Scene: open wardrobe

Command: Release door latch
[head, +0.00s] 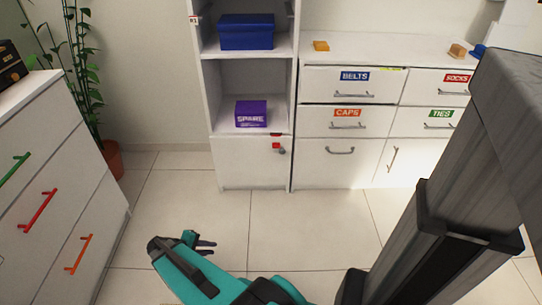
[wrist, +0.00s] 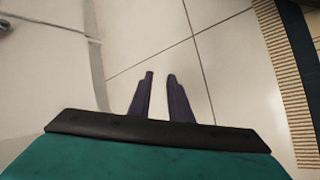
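A small red latch (head: 276,145) sits near the upper right corner of the closed lower white door (head: 240,163) of the tall cabinet. A small grey knob (head: 282,151) is just beside and below it. My gripper (head: 208,243) is low over the floor in front of the cabinet, well apart from the latch. In the wrist view its two dark fingers (wrist: 161,76) are apart with only bare floor tiles between them. The latch does not show clearly in the wrist view.
A blue box (head: 246,32) and a purple box (head: 251,114) stand on the shelves above the door. Labelled white drawers (head: 350,104) are at right. A dresser (head: 60,175) with coloured handles and a potted plant (head: 110,158) stand at left. Floor before the cabinet is clear.

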